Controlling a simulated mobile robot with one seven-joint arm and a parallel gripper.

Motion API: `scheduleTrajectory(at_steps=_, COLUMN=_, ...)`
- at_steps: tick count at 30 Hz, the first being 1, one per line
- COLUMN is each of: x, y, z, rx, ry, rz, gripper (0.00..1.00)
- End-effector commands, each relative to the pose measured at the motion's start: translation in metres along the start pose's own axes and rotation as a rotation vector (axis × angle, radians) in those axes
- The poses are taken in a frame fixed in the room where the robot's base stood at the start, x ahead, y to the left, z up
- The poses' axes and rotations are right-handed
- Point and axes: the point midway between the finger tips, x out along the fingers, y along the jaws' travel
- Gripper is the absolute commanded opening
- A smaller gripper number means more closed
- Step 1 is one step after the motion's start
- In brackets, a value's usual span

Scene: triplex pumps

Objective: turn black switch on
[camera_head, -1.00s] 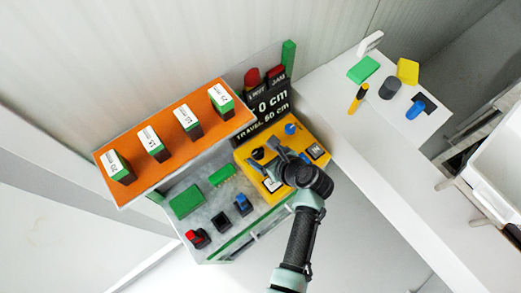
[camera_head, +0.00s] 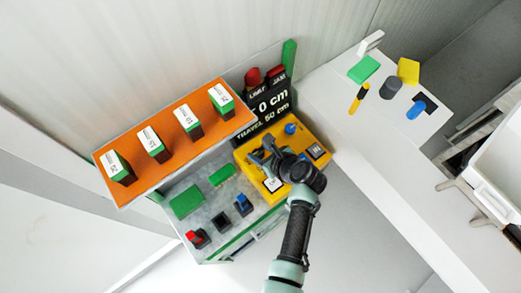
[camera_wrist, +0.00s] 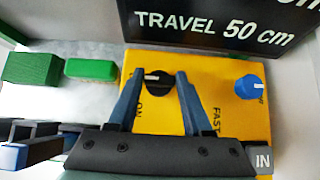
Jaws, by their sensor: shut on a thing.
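The black switch (camera_wrist: 158,80) is a round knob with a pale mark pointing left, set in the yellow panel (camera_wrist: 225,118). The word ON shows just below it in the wrist view. My gripper (camera_wrist: 164,76) has its two blue-grey fingers on either side of the knob, shut on it. In the head view my gripper (camera_head: 262,155) is over the left part of the yellow panel (camera_head: 313,138), and its fingers largely hide the switch.
A blue knob (camera_wrist: 249,87) is to the right on the same panel. A black display (camera_wrist: 215,22) stands behind it. Green blocks (camera_wrist: 90,69) lie left of it. An orange shelf (camera_head: 135,150) with several labelled blocks is at the left.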

Motion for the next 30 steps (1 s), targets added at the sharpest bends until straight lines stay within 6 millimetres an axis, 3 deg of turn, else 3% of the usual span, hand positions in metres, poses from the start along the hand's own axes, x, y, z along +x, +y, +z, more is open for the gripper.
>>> scheduleTrajectory(at_steps=14, x=0.0006, y=-0.0029, z=-0.0009, rx=-0.063, ry=-0.001, rz=0.065, gripper=0.0)
scheduleTrajectory(at_steps=30, x=0.0044, y=-0.0086, z=-0.0004, rx=-0.399, ry=-0.004, rz=0.399, gripper=0.0)
